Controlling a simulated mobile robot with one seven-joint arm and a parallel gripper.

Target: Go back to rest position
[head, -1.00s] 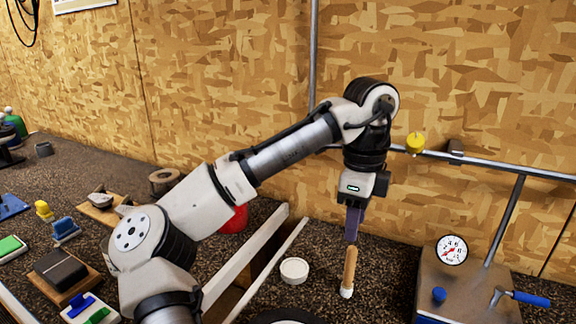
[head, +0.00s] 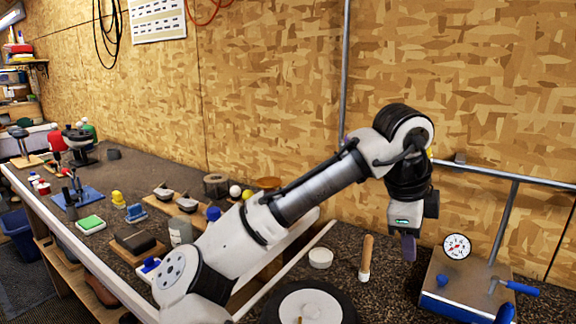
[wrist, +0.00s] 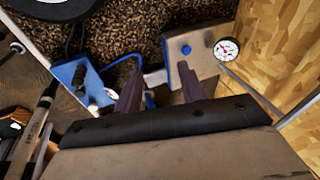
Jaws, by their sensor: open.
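My gripper (head: 409,247) hangs pointing down at the right of the head view, to the left of the gauge box and above the bench. In the wrist view its two purple fingers (wrist: 160,92) stand well apart with nothing held between them. A wooden-handled tool with a white end (head: 366,258) stands upright on the bench to the left of my gripper, apart from it.
A box with a round gauge (head: 457,246) and a blue-handled lever stands close on the right. A white-topped round disc (head: 303,307) and a small white dish (head: 320,257) lie left of the gripper. The wall (head: 270,90) is behind. Several small tools fill the bench at left.

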